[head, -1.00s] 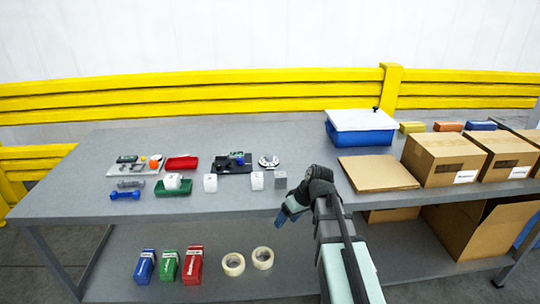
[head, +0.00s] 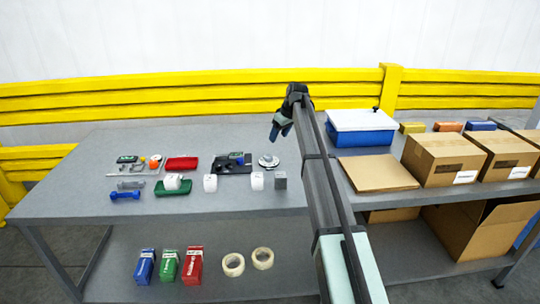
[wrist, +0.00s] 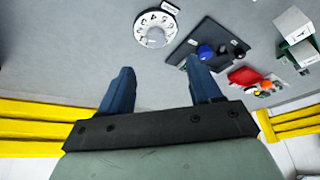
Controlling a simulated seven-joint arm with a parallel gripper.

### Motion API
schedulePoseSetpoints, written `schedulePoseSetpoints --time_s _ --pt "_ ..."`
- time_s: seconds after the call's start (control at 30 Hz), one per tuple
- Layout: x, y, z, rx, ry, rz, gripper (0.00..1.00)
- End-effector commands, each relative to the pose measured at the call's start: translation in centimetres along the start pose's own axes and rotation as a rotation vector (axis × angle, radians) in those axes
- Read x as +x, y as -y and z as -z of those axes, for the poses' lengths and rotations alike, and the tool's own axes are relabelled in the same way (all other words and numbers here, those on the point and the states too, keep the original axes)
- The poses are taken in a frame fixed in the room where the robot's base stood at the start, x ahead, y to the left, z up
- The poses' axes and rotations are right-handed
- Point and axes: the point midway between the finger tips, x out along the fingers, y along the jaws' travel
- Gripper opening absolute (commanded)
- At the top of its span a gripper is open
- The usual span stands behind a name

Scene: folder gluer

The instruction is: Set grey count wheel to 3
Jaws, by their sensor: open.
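The count wheel (head: 268,161) is a round, pale grey dial on the bench, right of a black plate. In the wrist view the wheel (wrist: 155,30) has dark digits around its rim and a small label at its edge; I cannot tell which digit is set. My gripper (head: 280,132) is above the back of the bench, behind and slightly right of the wheel in the head view. In the wrist view my gripper (wrist: 160,70) has its two dark blue fingers apart with nothing between them. The wheel lies beyond the fingertips, apart from them.
The black plate (head: 232,168) with a blue knob (wrist: 205,51) is close beside the wheel. White and grey cubes (head: 257,181) stand in front. A blue bin (head: 362,137) and cardboard boxes (head: 443,160) are right. A yellow rail (head: 200,92) runs behind the bench.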

Motion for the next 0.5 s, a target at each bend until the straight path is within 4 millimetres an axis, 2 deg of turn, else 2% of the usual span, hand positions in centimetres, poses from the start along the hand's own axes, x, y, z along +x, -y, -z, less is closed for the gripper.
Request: schedulePoseSetpoints --time_s 0.07,0.27,0.5 --pt "0.2 -0.8 0.9 -0.002 0.004 -0.006 0.64" --pt "1.5 -0.9 1.0 -0.002 0.006 -0.008 0.64" --pt "5.4 -0.9 0.9 -0.002 0.007 -0.006 0.64"
